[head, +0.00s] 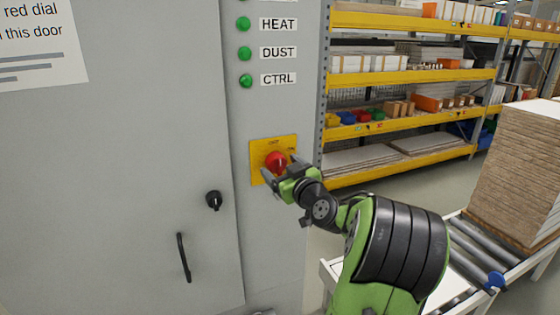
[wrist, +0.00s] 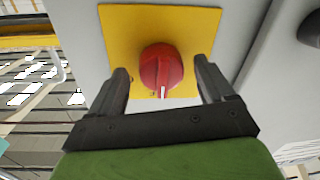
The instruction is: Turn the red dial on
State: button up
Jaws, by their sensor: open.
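The red dial (head: 275,160) sits on a yellow plate (head: 258,150) on the grey cabinet's right-hand face in the head view. Small lettering shows on the plate, with OFF above the dial. In the wrist view the red dial (wrist: 161,68) is round with a raised grip and a white mark at its lower edge; the yellow plate (wrist: 118,30) is behind it. My gripper (head: 280,172) is at the plate. In the wrist view my gripper (wrist: 163,80) is open, one finger on each side of the dial, with gaps between fingers and dial.
The grey cabinet door (head: 130,190) has a black knob (head: 214,200) and a black handle (head: 184,258). Green lamps (head: 245,52) labelled HEAT, DUST and CTRL are above the plate. Yellow shelving (head: 410,75) and a roller conveyor (head: 470,255) with stacked boards stand to the right.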

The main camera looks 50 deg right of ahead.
jog(key=shift+w+d, duration=0.3)
jog(key=shift+w, duration=0.3)
jog(key=c, duration=1)
jog(key=shift+c, duration=0.2)
jog(key=shift+f+m, duration=0.1)
jog(key=shift+m, duration=0.3)
jog(key=m+b, duration=0.2)
jog(key=m, duration=0.1)
jog(key=shift+a+m+h, duration=0.1)
jog(key=shift+m+h, duration=0.2)
jog(key=m+b, duration=0.1)
jog(key=m, duration=0.3)
jog(key=shift+a+m, duration=0.1)
jog(key=shift+m, duration=0.2)
jog(key=m, duration=0.5)
jog(key=shift+w+h, duration=0.1)
jog(key=shift+h, duration=0.3)
jog(key=shift+m+p, duration=0.85)
jog(key=shift+m, duration=1.55)
